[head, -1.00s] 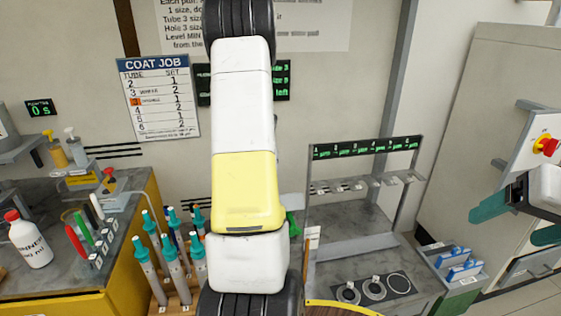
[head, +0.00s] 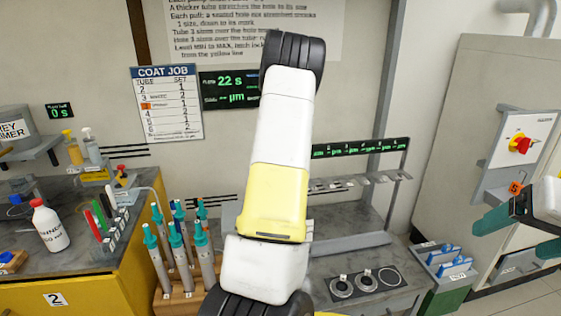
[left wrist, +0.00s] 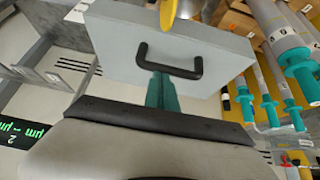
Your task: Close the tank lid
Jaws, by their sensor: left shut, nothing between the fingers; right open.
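In the left wrist view a grey panel, seemingly the tank lid (left wrist: 110,42), carries a black handle (left wrist: 170,70). My left gripper (left wrist: 161,92) has its teal fingers shut and empty, close to the handle. I cannot tell whether they touch it. In the head view my left arm stands across the middle and hides the left gripper, the lid and most of the tank. My right gripper (head: 521,236) is open at the right edge, its teal fingers apart and partly cut off by the frame.
A rack of teal-capped tubes (head: 178,245) stands just left of my arm. A white bottle (head: 50,226) and coloured pens (head: 103,215) are on the left bench. A gauge stand (head: 350,238) with rings is at right. A red-knob panel (head: 522,145) is behind my right gripper.

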